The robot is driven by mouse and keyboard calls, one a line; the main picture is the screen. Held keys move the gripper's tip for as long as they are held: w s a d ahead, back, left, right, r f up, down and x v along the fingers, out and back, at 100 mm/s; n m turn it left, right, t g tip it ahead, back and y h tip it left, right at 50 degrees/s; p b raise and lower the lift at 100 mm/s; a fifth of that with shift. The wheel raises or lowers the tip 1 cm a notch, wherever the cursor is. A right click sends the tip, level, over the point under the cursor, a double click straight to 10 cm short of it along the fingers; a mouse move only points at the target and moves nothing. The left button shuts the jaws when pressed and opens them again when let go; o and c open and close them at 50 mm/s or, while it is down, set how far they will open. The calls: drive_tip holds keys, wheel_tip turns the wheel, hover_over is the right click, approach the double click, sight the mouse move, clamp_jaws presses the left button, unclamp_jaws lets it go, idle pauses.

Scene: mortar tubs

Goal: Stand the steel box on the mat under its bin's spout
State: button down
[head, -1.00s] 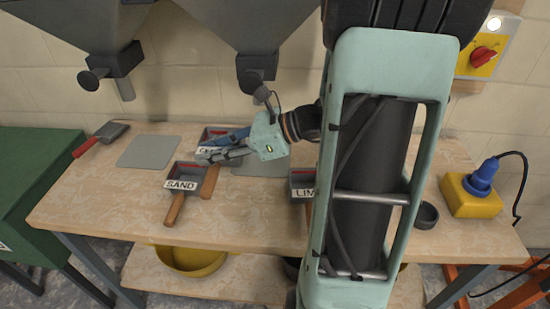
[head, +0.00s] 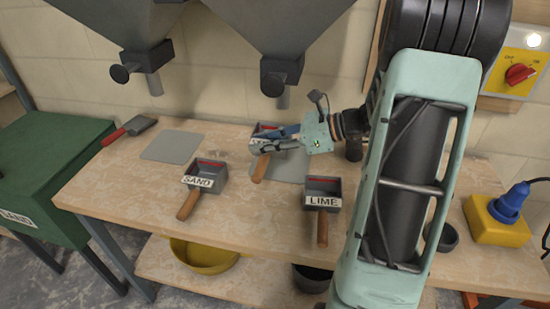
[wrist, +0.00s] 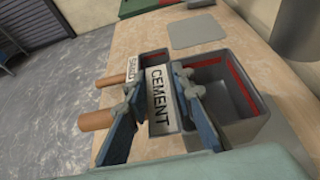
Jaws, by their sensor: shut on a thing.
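The steel box labelled CEMENT (head: 266,128) is open-topped, with a red line inside and a wooden handle (head: 261,168). My gripper (head: 274,139) is shut on its labelled handle-side wall; the wrist view shows the fingers (wrist: 162,105) either side of the CEMENT label. The box appears upright at the back left of the right grey mat (head: 290,170), below and slightly left of the right bin's spout (head: 283,98). I cannot tell whether it touches the mat. My fingers partly hide its label in the head view.
The SAND box (head: 209,173) and LIME box (head: 323,190) stand nearer the front of the bench. The left mat (head: 172,146) is bare under the left spout (head: 155,84). A red-handled trowel (head: 130,129) lies at far left. A yellow block (head: 497,220) is right.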

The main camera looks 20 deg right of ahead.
drive_tip(key=w+d+f, duration=0.1)
drive_tip(key=f, duration=0.1)
drive_tip(key=w+d+f, duration=0.2)
drive_tip(key=w+d+f+b, duration=0.1)
drive_tip(key=f, duration=0.2)
drive_tip(key=shift+w+d, duration=0.25)
drive_tip(key=shift+d, duration=0.15)
drive_tip(key=shift+f, duration=1.35)
drive_tip(key=shift+b, duration=0.3)
drive_tip(key=c, duration=1.7)
unclamp_jaws()
drive_tip(key=shift+f, duration=0.15)
drive_tip(key=shift+o, duration=0.2)
drive_tip(key=shift+s+d+r, duration=0.1)
drive_tip(key=shift+d+r, duration=0.05)
drive_tip(key=shift+r, duration=0.1)
drive_tip(key=p+v, duration=0.1)
drive_tip(key=v, duration=1)
drive_tip(key=shift+s+d, duration=0.2)
drive_tip(key=shift+s, duration=0.05)
drive_tip(key=shift+r, duration=0.1)
